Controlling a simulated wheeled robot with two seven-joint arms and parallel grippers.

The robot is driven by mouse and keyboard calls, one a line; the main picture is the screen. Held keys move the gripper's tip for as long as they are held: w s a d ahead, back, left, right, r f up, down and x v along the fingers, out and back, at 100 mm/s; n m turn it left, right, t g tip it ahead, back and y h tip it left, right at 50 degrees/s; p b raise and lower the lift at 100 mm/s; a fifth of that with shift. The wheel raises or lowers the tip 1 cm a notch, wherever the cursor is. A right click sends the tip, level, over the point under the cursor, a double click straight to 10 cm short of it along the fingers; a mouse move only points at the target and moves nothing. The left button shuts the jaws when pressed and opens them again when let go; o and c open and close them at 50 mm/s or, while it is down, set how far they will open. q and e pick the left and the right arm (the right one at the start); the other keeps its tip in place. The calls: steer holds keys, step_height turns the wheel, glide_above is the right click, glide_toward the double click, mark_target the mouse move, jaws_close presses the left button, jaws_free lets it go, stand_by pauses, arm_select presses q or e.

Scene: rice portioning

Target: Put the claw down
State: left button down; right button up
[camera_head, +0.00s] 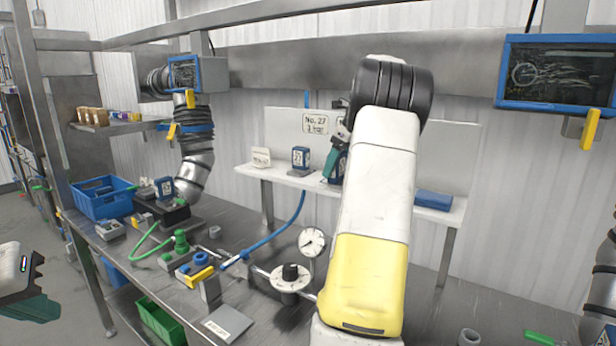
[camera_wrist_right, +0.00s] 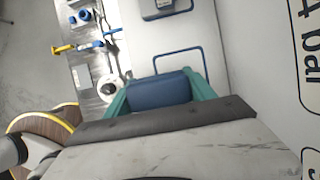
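My right gripper (camera_head: 334,160) is over the back shelf, mostly hidden behind my right arm. In the right wrist view its teal fingers (camera_wrist_right: 158,92) stand on both sides of a blue block (camera_wrist_right: 160,90) and appear to touch it. The block's underside is hidden, so I cannot tell whether it rests on the shelf. I cannot single out a separate thing that is surely the claw. My left gripper (camera_head: 30,306) is at the left edge, away from the bench, with its teal fingers partly cut off; its opening does not show.
The white shelf (camera_head: 262,173) holds a small blue-and-white device (camera_head: 300,157) and a blue box (camera_head: 434,200). The metal bench (camera_head: 262,325) below carries a round gauge (camera_head: 312,242), a blue hose (camera_head: 280,237) and green and blue fittings. A blue crate (camera_head: 104,203) stands at the left.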

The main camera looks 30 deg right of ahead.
steer(key=c, duration=1.1)
steer(key=shift+r, duration=0.1)
jaws_close()
